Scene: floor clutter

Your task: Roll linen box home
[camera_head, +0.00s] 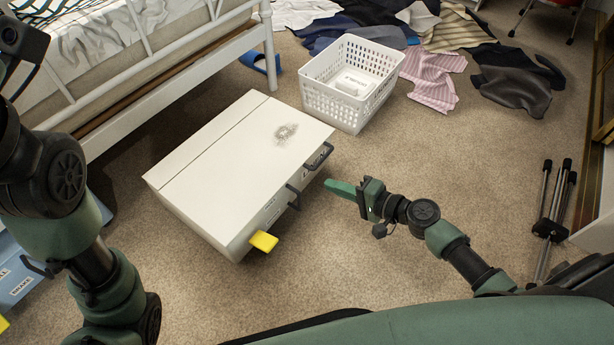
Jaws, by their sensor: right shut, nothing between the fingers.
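The linen box (225,165) is a large white box with a lid seam, a dark smudge on top and dark handles on its front side. It lies on the carpet in the middle of the head view, beside the bed. A yellow tab (264,241) sticks out at its near lower corner. My right gripper (342,188) is shut and empty, just right of the box's handle side; whether it touches the box I cannot tell. My left arm comes in at the left edge, and its gripper is not in view.
A white laundry basket (318,98) holding a small white package stands behind the box. Clothes (435,78) lie at the back. The white bed frame (180,75) is left. A blue box (14,270) is lower left; a folded tripod (552,215) is right.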

